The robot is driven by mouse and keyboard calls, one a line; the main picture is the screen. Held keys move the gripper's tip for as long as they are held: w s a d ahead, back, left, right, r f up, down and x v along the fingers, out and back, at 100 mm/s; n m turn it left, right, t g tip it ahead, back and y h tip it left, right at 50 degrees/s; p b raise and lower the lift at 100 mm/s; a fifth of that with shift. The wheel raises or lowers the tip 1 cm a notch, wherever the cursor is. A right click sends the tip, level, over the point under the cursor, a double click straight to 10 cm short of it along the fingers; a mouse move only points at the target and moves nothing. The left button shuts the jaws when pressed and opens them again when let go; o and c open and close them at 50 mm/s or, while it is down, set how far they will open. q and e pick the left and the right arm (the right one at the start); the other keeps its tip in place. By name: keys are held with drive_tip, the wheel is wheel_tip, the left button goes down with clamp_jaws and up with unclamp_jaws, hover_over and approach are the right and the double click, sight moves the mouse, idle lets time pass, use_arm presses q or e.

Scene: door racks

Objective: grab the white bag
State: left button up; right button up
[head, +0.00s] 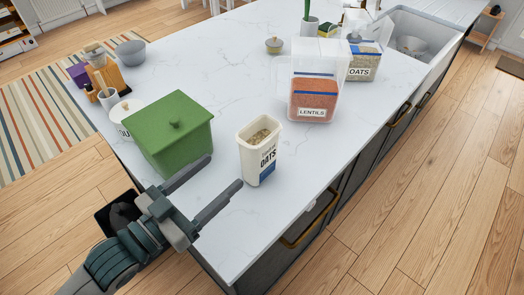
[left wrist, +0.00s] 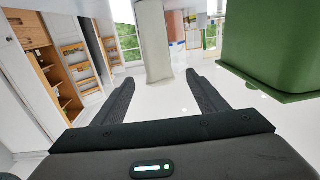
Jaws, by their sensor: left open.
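A white, open-topped container (head: 260,152) marked "OATS", with a blue band low on its side and grain inside, stands upright on the white counter. It is the nearest match to a white bag that I see. My left gripper (head: 222,172) is open and empty, its fingers pointing at the container from the front left. In the left wrist view a pale upright shape (left wrist: 154,40), apparently this container, stands ahead between the open fingertips (left wrist: 161,77), with a gap. My right gripper is not in view.
A green lidded box (head: 178,140) stands close left of the gripper, and also shows in the left wrist view (left wrist: 268,50). A lentils container (head: 314,88) and another oats container (head: 364,62) stand behind right. The counter (head: 215,215) is clear in front, near its edge.

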sight(244, 152)
use_arm(q)
drive_tip(key=p+x, duration=0.3)
drive_tip(key=x, duration=0.8)
drive_tip(key=shift+w+d+r, duration=0.1)
drive_tip(key=shift+w+d, duration=0.4)
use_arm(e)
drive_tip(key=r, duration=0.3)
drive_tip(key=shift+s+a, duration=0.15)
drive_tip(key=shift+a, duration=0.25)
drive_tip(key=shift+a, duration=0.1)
